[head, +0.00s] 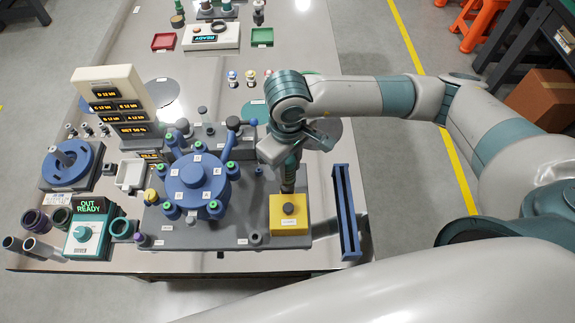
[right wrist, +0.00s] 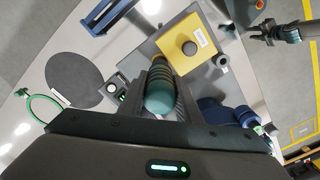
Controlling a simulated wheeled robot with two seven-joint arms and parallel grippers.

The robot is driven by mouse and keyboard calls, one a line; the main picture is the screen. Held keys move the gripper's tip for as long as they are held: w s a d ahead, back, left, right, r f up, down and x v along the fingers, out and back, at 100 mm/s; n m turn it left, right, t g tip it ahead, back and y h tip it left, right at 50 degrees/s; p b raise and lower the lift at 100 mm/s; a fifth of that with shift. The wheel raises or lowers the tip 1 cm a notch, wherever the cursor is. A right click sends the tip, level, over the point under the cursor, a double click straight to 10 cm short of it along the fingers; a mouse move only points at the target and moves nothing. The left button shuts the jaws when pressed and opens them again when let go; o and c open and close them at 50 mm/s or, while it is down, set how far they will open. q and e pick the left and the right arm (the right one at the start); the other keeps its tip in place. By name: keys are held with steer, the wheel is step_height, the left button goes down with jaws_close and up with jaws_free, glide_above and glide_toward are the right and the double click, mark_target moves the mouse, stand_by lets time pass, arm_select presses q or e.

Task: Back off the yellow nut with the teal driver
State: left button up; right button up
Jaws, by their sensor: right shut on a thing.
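My right gripper (head: 287,150) is shut on the teal driver (head: 291,168), above the right part of the dark base plate. The driver points down, its lower end just behind the yellow block (head: 290,225); contact cannot be told. In the right wrist view, the driver's teal handle (right wrist: 160,92) fills the jaws. A small yellow cap (head: 150,195) stands at the plate's left edge. The blue round fixture (head: 196,182) has several green-topped nuts around it; I cannot make out a yellow one on it. My left gripper (right wrist: 262,31) shows only in the right wrist view, apparently open and empty.
A blue rail-like holder (head: 346,215) stands right of the yellow block. A display panel (head: 112,100) and a teal control box (head: 90,238) are at the left. Red (head: 164,41) and green (head: 261,37) trays lie at the back. Table at the right back is fairly clear.

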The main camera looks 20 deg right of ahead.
arm_select(q)
steer(key=shift+f+b, duration=1.85)
steer(key=shift+f, duration=0.05)
stand_by(5.5)
steer(key=shift+a, duration=0.1)
stand_by(0.5)
